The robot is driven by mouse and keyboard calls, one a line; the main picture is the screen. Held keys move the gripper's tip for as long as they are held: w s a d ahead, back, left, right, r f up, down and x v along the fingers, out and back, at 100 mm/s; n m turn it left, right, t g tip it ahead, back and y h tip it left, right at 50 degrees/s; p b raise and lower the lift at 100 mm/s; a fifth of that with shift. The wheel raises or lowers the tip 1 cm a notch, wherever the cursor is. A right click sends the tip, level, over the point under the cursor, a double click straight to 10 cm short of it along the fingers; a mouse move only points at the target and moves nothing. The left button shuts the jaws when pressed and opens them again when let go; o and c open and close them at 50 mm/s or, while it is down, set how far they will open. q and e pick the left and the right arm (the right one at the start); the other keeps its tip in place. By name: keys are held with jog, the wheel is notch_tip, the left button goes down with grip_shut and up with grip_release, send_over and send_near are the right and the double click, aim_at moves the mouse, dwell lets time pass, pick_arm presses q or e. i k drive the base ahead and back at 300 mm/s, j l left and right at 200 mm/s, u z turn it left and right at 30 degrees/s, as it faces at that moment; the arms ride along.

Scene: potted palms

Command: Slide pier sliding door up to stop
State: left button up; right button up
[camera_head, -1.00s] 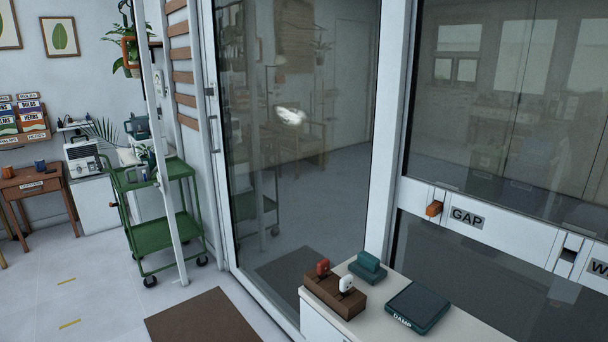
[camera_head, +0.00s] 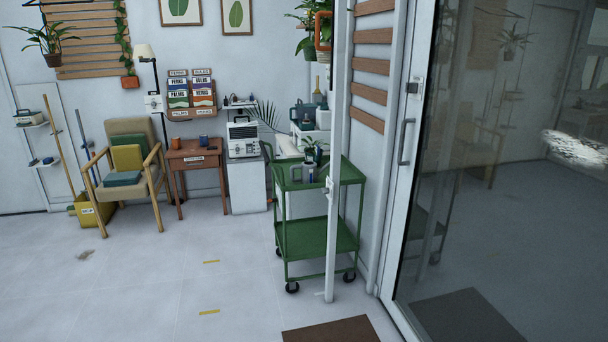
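A large glass sliding door (camera_head: 500,190) in a white frame fills the right side of the head view. A grey vertical bar handle (camera_head: 405,142) is on the door's left stile, with a small latch plate (camera_head: 413,87) above it. The door's right edge lies outside the picture, so I cannot tell how far it stands from its stop. A slim white upright post (camera_head: 335,150) stands to the left of the door. Neither of my grippers shows.
A green wheeled cart (camera_head: 316,240) stands behind the post, left of the door. A brown mat (camera_head: 330,331) lies on the floor before the door. An armchair (camera_head: 127,172) and a small desk (camera_head: 196,160) stand along the back wall. The floor at left is mostly clear.

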aim_at(413, 127)
jog(key=i+j, duration=0.1)
jog(key=i, duration=0.4)
jog(key=i+j+z, duration=0.1)
jog(key=i, duration=0.45)
